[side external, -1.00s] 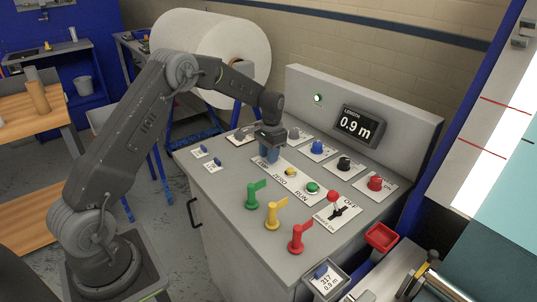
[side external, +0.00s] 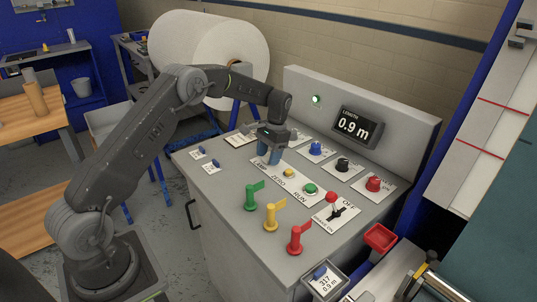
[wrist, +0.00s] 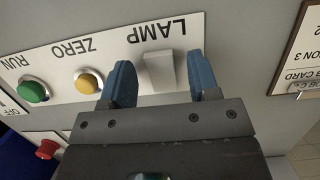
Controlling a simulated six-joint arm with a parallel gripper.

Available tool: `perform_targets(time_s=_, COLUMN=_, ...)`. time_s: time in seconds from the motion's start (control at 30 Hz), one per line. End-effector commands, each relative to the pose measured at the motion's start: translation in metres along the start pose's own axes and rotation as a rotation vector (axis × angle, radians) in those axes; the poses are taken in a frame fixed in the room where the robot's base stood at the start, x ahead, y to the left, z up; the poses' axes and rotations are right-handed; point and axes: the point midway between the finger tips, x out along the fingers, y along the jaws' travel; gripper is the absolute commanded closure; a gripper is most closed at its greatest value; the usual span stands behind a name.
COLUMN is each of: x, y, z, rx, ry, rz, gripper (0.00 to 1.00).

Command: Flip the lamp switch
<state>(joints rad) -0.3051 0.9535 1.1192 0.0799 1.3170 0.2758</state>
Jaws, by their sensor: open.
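The lamp switch (wrist: 161,70) is a light grey rocker on a white label plate marked LAMP, ZERO and RUN. In the wrist view my gripper (wrist: 161,76) is open, with one blue finger on each side of the switch and visible gaps between. In the side view my gripper (side external: 270,156) is low over the LAMP end of the plate, and its fingers hide the switch. I cannot tell whether the fingers touch the plate.
A yellow ZERO button (side external: 289,173) and green RUN button (side external: 310,188) sit beside it. Green (side external: 251,197), yellow (side external: 271,216) and red (side external: 296,239) levers stand nearer the front. Blue, black and red knobs and a display (side external: 357,126) are behind.

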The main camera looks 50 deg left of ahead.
Motion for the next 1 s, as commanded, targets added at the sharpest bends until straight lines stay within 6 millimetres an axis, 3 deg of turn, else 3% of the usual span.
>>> perform_targets(time_s=0.23, x=-0.003, y=0.0, z=0.0, rx=0.0, ry=0.0, rz=0.0, gripper=0.45)
perform_targets(time_s=0.37, x=-0.016, y=0.0, z=-0.001, rx=0.0, ry=0.003, rz=-0.001, gripper=0.45)
perform_targets(time_s=0.8, x=-0.109, y=0.0, z=-0.001, rx=0.0, ry=0.003, rz=-0.001, gripper=0.45)
perform_targets(time_s=1.0, x=-0.13, y=0.0, z=-0.001, rx=0.0, ry=0.0, rz=0.0, gripper=0.45)
